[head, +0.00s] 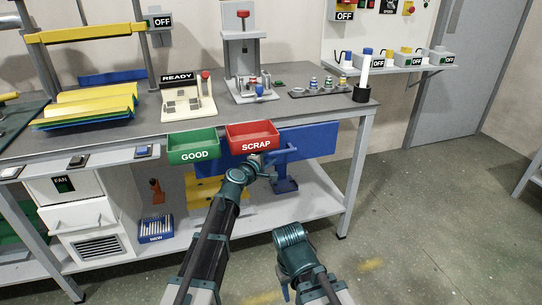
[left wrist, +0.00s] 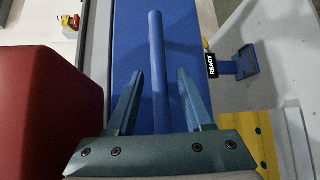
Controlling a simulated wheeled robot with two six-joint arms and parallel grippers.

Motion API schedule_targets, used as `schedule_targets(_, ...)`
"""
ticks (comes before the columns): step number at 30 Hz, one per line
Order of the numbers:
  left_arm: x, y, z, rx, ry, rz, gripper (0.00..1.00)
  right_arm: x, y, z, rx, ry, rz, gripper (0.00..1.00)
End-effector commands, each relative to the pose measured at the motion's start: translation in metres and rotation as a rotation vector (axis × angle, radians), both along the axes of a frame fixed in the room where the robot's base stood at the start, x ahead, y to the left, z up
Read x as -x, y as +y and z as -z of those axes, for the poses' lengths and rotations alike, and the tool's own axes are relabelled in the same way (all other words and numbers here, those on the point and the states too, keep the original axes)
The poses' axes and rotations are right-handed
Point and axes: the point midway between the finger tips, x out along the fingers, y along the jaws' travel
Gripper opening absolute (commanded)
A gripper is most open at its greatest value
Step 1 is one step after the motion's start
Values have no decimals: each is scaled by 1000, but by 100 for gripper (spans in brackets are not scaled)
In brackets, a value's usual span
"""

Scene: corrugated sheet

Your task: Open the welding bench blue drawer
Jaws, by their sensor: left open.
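The blue drawer (head: 312,139) is under the right part of the bench top, and its front looks closed. Its blue bar handle (left wrist: 157,40) stands out from the blue front (left wrist: 190,30) in the left wrist view. My left gripper (head: 264,166) is at the handle, just below the red SCRAP bin. In the left wrist view my left gripper (left wrist: 160,74) is open, with one finger on each side of the bar and visible gaps. In the head view the gripper partly hides the handle.
The red SCRAP bin (head: 252,134) hangs on the bench edge close to my left gripper, beside the green GOOD bin (head: 193,146). A blue bracket (left wrist: 238,64) with a READY label is to the handle's right.

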Motion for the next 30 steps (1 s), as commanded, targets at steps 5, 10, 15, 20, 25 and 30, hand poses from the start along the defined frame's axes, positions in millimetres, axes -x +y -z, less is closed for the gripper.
schedule_targets(5,-2,-1,0,0,0,0,52,0,0,0,0,0,0,50)
schedule_targets(10,-2,-1,0,0,0,0,48,0,0,0,0,0,0,50)
schedule_targets(15,-2,-1,0,-1,0,0,17,0,0,0,0,0,0,50)
schedule_targets(20,-2,-1,0,-1,0,0,0,0,0,0,0,0,0,50)
schedule_targets(25,-2,-1,0,-1,0,0,0,0,0,0,0,0,0,50)
schedule_targets(30,-2,-1,0,-1,0,0,0,0,0,0,0,0,0,50)
